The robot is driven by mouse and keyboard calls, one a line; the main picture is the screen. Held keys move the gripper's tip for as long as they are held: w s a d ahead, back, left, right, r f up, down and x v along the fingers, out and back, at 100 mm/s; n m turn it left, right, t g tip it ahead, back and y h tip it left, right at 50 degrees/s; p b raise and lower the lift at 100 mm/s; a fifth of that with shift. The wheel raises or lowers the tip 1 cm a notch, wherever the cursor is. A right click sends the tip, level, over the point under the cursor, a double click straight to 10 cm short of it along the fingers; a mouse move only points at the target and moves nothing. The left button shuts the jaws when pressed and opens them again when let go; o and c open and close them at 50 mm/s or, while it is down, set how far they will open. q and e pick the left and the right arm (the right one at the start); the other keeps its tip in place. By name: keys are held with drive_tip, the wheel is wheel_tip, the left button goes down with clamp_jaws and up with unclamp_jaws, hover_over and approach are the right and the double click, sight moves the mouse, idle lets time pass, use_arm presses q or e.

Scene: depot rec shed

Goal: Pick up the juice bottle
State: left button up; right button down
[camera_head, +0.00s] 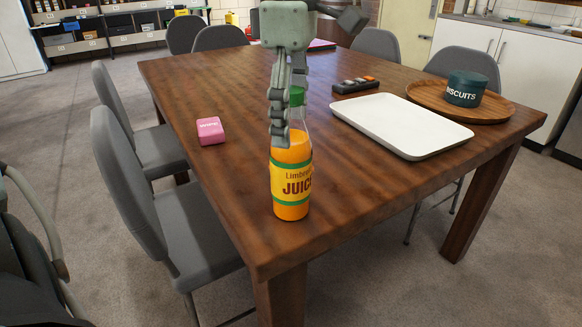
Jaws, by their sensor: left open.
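The juice bottle (291,180) stands upright near the front corner of the wooden table. It is orange with a yellow and green label, a clear neck and a green cap. My left gripper (284,122) is open and points down at the bottle's upper part. One finger hangs in front of the neck and cap and covers part of them; its tip overlaps the shoulder. The other finger is partly hidden, so I cannot tell whether either touches the bottle. My right gripper is not in view.
The wooden table (220,172) also holds a pink box (210,130), a white tray (400,126), a dark remote-like object (355,86) and a round wooden tray (424,95) with a biscuits tin (466,89). Grey chairs (130,195) surround it.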

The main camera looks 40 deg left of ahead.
use_arm(q)
drive_tip(key=shift+f, duration=0.2)
drive_tip(key=shift+r, duration=0.1)
clamp_jaws()
